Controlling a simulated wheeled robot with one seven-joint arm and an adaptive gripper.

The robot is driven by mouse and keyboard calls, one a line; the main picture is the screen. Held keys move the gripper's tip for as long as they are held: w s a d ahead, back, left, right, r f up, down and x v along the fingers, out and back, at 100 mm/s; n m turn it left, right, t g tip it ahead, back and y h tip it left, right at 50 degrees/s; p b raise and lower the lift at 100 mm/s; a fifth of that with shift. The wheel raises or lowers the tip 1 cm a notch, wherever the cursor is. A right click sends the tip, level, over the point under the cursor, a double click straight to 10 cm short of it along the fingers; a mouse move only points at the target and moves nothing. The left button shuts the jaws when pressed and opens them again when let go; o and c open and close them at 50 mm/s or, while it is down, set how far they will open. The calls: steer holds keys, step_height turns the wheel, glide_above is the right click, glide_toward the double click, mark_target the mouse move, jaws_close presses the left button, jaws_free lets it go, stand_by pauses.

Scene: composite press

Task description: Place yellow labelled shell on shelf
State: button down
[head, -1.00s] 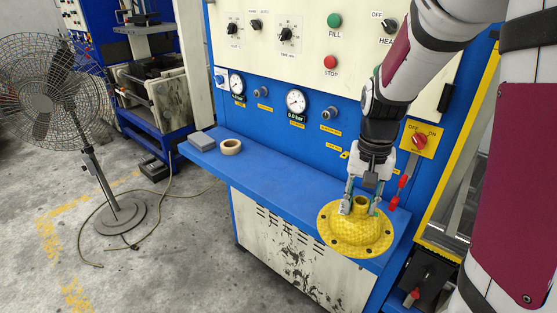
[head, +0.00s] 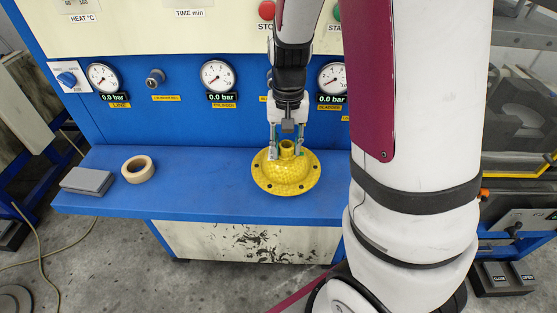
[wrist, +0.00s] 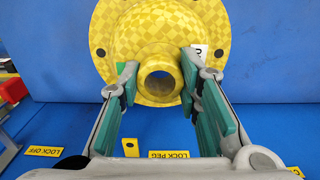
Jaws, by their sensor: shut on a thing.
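The yellow shell (head: 283,178) is a dome with a short open neck and a flange with dark holes. In the head view it is upright over the blue shelf (head: 215,196), right of the middle; I cannot tell whether its flange touches the shelf. My gripper (head: 287,153) comes from above and is shut on the shell's neck. In the wrist view, its green-padded fingers (wrist: 158,78) stand on both sides of the neck of the shell (wrist: 150,38). A white label (wrist: 201,53) shows partly beside the right finger.
A grey block (head: 87,181) and a tape roll (head: 138,169) lie on the shelf's left part. Bare shelf lies between the roll and the shell. The panel with gauges (head: 217,75) and knobs rises behind the shelf. My own arm hides the right part.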

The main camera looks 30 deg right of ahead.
mark_target(286, 163)
steer(key=shift+f, duration=2.9)
steer(key=shift+f, duration=0.2)
steer(key=c, duration=1.2)
jaws_free()
steer(key=shift+r, duration=0.1)
step_height(286, 163, up, 12)
steer(key=shift+s+a+r+n+t, duration=1.05)
steer(key=shift+s+a+r, duration=0.7)
steer(key=shift+s+r, duration=0.6)
steer(key=shift+s+a+r+n+t, duration=0.8)
steer(key=shift+s+a+r+n, duration=0.4)
steer(key=shift+s+a+r, duration=0.85)
steer(key=shift+s+a+r+n+t, duration=1.05)
steer(key=shift+s+a+r, duration=0.4)
steer(key=shift+s+r, duration=1.15)
